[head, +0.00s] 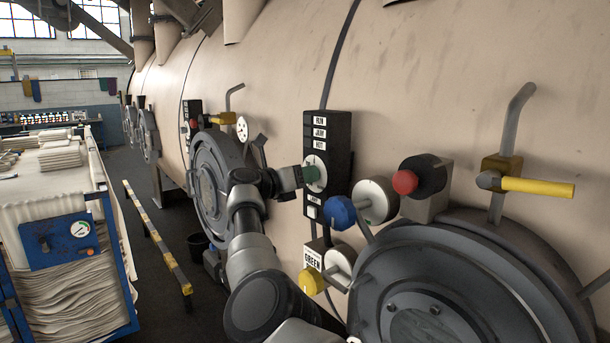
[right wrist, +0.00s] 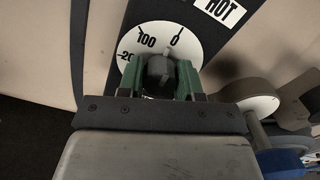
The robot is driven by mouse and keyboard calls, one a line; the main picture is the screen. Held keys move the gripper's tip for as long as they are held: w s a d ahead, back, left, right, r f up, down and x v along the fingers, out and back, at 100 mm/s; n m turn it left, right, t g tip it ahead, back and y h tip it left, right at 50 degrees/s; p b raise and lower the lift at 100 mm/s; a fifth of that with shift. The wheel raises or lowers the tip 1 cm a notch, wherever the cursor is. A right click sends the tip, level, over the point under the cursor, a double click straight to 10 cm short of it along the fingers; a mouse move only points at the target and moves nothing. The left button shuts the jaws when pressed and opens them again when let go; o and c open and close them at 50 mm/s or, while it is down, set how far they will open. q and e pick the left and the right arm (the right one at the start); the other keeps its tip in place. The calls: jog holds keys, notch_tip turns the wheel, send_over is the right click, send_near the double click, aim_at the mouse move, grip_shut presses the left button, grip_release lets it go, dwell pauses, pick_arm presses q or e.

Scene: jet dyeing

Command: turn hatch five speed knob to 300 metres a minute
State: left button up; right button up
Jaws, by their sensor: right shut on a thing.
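A white round speed dial (head: 319,179) sits on a black upright panel (head: 341,132) on the beige vessel wall. The dark grey knob (right wrist: 159,68) stands in the dial's middle. My right gripper (head: 308,174) is shut on the knob, its green fingers on either side in the right wrist view (right wrist: 160,80). No hatch number is readable. My left gripper is not in view.
A blue knob (head: 340,212), a red knob (head: 404,182), a yellow knob (head: 311,281) and a yellow-handled valve (head: 537,187) are close to the right. Round hatches (head: 210,185) line the vessel. A fabric cart (head: 128,265) stands left, beside a yellow rail (head: 157,236).

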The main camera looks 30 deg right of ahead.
jog(key=n+p, duration=0.1)
jog(key=n, duration=0.3)
jog(key=shift+r+p, duration=0.15)
jog(key=shift+p, duration=0.2)
jog(key=n+p, duration=0.2)
jog(key=n, duration=0.2)
jog(key=shift+n, duration=0.4)
jog(key=n+p, duration=0.2)
jog(key=n, duration=0.2)
jog(key=shift+n, duration=0.3)
jog(key=n+p, duration=0.2)
jog(key=n, duration=0.1)
jog(key=shift+n+p, duration=0.3)
jog(key=n+p, duration=0.2)
jog(key=n, duration=0.1)
jog(key=shift+n, duration=0.3)
jog(key=n+p, duration=0.1)
jog(key=n, duration=0.1)
jog(key=shift+n+p, duration=0.35)
jog(key=shift+n, duration=0.05)
jog(key=shift+f+n+p, duration=0.2)
jog(key=shift+n+p, duration=0.1)
jog(key=shift+n, duration=0.9)
jog(key=shift+f+n, duration=0.1)
jog(key=shift+n, duration=1.4)
